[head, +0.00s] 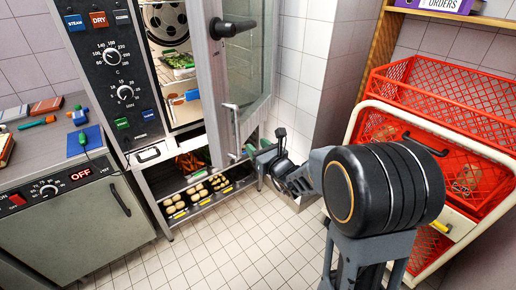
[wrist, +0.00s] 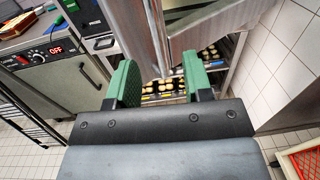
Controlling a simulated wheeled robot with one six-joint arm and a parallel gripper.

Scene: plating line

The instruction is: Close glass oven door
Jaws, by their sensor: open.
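The glass oven door (head: 249,68) stands open in the head view, swung out to the right of the oven (head: 118,62), with its metal frame and a black handle (head: 232,28). The lit oven cavity shows to its left. My gripper (head: 258,152) is low beside the door's bottom edge, in front of the lower rack. In the wrist view my gripper (wrist: 160,83) has its green fingers spread with nothing held. The door's metal frame (wrist: 140,32) comes down in line with the gap between them; I cannot tell whether they touch.
Below the oven is a rack with trays of rolls (head: 197,192). A counter (head: 72,220) with a control panel stands at left. Red crates (head: 455,135) on a cream-framed trolley stand at right. The tiled floor (head: 225,250) between is clear.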

